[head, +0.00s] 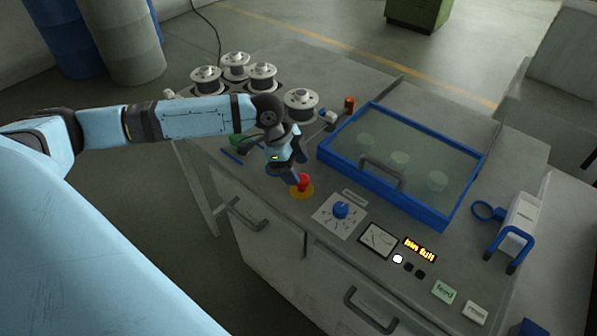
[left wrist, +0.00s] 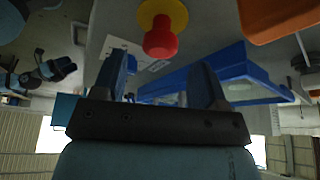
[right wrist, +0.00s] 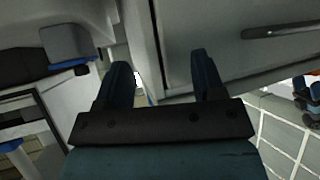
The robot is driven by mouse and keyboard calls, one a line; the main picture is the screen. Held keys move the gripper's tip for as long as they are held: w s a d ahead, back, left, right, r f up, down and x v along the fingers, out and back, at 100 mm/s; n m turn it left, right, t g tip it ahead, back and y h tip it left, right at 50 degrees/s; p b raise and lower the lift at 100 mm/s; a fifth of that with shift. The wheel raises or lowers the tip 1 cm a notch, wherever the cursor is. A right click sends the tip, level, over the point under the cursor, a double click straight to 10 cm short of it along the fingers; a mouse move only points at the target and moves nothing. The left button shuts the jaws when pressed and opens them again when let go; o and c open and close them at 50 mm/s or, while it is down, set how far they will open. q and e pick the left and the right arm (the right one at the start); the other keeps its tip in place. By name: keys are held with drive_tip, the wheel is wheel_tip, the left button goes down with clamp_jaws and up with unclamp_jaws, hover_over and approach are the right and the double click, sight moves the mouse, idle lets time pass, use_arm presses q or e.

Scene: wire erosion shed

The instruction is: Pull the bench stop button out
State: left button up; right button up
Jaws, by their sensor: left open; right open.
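The bench stop button (head: 304,181) is a red mushroom knob on a yellow disc, set in the grey bench top near its front edge. My left gripper (head: 293,174) is open just above and beside the button in the head view. In the left wrist view the red knob (left wrist: 160,38) shows beyond the spread fingertips (left wrist: 165,72), between their lines and apart from them. Nothing is between the fingers. My right gripper (right wrist: 163,75) is open and empty in the right wrist view, near a grey cabinet front; I do not see it in the head view.
A blue-framed tank with a clear lid (head: 463,205) stands right of the button. A blue dial (head: 341,210), a meter (head: 378,240) and a lit display (head: 420,249) lie along the front. Wire spools (head: 301,101) stand behind my left arm. Drawer handles (head: 247,213) stick out below.

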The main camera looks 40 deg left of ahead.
use_arm(q)
drive_tip(key=v, duration=1.1)
drive_tip(key=shift+r, duration=0.25)
drive_tip(key=shift+s+f, duration=0.1)
